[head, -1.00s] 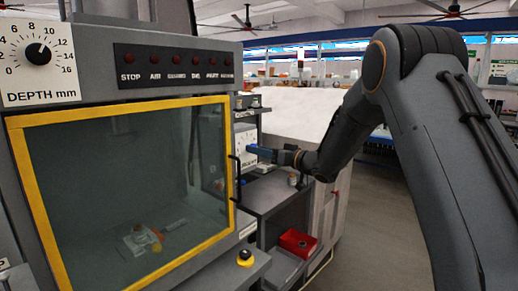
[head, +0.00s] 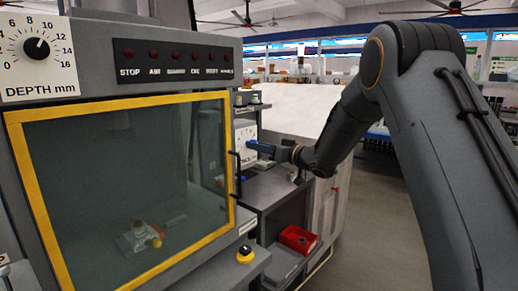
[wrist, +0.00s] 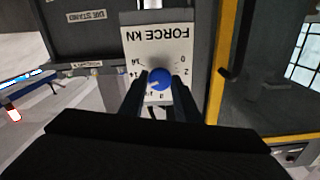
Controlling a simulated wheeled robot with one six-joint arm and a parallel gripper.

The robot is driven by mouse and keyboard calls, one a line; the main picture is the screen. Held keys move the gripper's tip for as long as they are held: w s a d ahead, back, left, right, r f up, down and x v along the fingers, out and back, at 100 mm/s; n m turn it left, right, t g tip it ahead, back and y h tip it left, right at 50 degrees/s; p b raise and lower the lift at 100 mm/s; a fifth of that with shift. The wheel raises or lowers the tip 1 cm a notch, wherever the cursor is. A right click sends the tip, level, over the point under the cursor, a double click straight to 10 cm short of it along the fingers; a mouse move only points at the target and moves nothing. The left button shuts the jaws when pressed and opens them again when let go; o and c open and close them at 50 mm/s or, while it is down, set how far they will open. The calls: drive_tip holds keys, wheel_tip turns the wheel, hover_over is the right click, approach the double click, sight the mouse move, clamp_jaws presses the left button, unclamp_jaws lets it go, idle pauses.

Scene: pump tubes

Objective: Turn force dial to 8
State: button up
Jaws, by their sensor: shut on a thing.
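The force dial is a white panel (wrist: 158,45) marked FORCE KN, upside down in the wrist view, with a blue knob (wrist: 159,79). My gripper (wrist: 161,85) has its two dark fingers on either side of the knob and is shut on it. A pale mark on the knob points to the lower left of the wrist view; the number it meets is hidden by a finger or too small to read. In the head view my gripper (head: 255,147) is at the white dial panel (head: 243,133), right of the yellow-framed door.
The yellow-framed glass door (head: 140,103) with a dark handle stands just left of my gripper. A DEPTH mm dial (head: 37,48) is at the upper left. A yellow button (head: 245,253) and a red bin (head: 297,238) are below. The floor to the right is open.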

drive_tip(key=shift+n+b, duration=6.8)
drive_tip(key=shift+n, duration=0.3)
drive_tip(key=o, duration=1)
drive_tip(key=shift+o, duration=0.2)
